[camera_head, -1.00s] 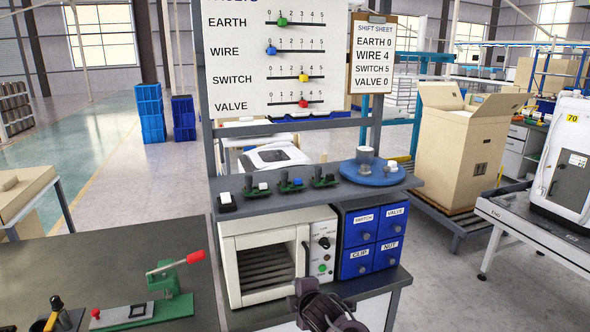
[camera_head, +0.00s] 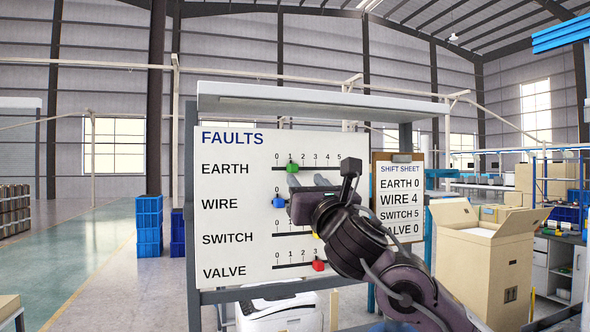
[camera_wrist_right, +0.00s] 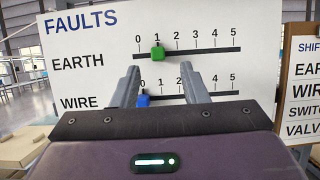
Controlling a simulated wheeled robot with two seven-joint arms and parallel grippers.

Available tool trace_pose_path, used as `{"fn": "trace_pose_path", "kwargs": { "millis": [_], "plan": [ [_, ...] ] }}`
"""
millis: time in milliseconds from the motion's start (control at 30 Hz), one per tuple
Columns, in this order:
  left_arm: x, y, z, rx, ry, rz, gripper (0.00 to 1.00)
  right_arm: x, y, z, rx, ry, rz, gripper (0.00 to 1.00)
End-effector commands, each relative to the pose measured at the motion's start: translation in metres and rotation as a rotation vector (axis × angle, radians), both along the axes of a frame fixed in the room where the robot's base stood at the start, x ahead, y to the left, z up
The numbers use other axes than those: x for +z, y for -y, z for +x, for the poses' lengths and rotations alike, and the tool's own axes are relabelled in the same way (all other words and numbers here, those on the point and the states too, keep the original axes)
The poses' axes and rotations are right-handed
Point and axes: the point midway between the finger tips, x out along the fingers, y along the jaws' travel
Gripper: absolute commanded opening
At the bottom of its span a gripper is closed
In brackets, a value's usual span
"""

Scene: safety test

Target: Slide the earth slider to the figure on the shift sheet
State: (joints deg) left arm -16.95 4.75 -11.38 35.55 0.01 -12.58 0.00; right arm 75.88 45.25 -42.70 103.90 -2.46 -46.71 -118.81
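The green earth slider (camera_head: 292,167) sits at 1 on the EARTH scale of the white FAULTS board (camera_head: 235,222). It also shows at 1 in the right wrist view (camera_wrist_right: 157,53). The shift sheet (camera_head: 402,196) on a clipboard at the board's right reads EARTH 0, WIRE 4, SWITCH 5, VALVE 0. My right gripper (camera_head: 295,180) is in front of the board, just below the earth slider. In the right wrist view its two fingers (camera_wrist_right: 159,70) are apart with nothing between them, and the slider shows beyond their tips. My left gripper is not in view.
The blue wire slider (camera_head: 279,202) is at 0, close under the fingers. The yellow switch slider (camera_head: 316,236) is mostly hidden by my right arm. The red valve slider (camera_head: 318,265) is near 3. A shelf (camera_head: 320,100) overhangs the board.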

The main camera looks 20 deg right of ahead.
Motion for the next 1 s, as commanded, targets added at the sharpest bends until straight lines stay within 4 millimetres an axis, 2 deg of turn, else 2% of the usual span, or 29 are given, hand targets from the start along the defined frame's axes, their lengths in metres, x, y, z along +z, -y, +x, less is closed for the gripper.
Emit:
{"fn": "trace_pose_path", "kwargs": {
  "millis": [100,233,433,600,733,767,1000],
  "plan": [
    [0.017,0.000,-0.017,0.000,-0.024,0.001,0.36,0.013,-0.001,0.019,0.001,-0.003,0.003,0.40],
    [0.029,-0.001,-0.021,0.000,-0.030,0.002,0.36,0.021,-0.002,0.039,0.002,-0.003,0.002,0.40],
    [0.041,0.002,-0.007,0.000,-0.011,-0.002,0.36,0.026,-0.002,0.057,0.002,-0.002,0.004,0.40],
    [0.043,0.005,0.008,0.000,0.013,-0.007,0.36,0.025,-0.003,0.060,0.002,0.000,0.003,0.40],
    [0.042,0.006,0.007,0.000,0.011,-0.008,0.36,0.025,-0.003,0.060,0.002,0.000,0.003,0.40],
    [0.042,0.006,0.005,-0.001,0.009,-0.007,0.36,0.024,-0.003,0.060,0.002,0.000,0.003,0.39],
    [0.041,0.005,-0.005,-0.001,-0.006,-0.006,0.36,0.024,-0.002,0.060,0.002,-0.001,0.004,0.07]
  ]
}}
